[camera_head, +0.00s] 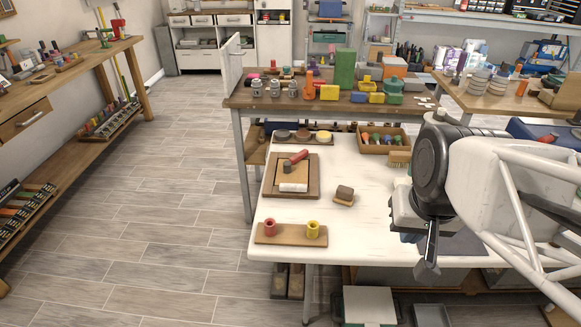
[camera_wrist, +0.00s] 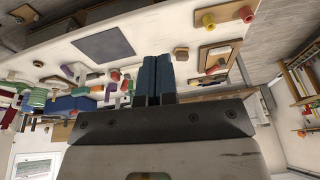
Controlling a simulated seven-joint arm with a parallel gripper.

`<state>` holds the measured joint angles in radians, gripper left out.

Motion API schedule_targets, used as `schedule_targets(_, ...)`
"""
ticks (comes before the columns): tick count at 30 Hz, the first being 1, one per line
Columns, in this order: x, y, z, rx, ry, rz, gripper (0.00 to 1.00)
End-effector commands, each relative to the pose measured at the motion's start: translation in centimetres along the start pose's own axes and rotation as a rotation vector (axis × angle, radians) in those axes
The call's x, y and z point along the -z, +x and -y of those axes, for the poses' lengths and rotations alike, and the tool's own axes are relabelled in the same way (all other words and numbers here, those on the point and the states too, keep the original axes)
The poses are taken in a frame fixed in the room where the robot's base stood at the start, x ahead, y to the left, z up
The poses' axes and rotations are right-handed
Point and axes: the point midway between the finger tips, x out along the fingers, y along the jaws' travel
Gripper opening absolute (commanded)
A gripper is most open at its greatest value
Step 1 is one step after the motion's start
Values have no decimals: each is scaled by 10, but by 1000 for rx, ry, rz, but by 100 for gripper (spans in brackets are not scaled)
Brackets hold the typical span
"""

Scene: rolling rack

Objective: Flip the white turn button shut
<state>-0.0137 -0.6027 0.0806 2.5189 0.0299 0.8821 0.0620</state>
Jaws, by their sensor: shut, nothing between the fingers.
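A wooden board (camera_head: 269,183) with a raised frame lies on the white table. A white block (camera_head: 293,187) sits at its near edge and may be the white turn button; I cannot tell which way it is turned. A red cylinder (camera_head: 299,156) and a small dark piece (camera_head: 287,168) are on the same board. My gripper (camera_head: 428,262) hangs over the table's near right side, pointing down, well apart from the board. Its blue fingers (camera_wrist: 156,60) are together and empty.
A brown block (camera_head: 344,194) lies between board and gripper. A tray (camera_head: 384,145) of small pieces stands behind. The table's middle is mostly clear.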

Motion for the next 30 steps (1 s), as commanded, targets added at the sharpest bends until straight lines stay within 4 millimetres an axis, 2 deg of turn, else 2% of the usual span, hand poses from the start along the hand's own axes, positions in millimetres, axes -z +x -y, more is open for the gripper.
schedule_targets(18,93,66,79,199,329,-119,0)
schedule_targets(30,145,118,132,305,600,-181,0)
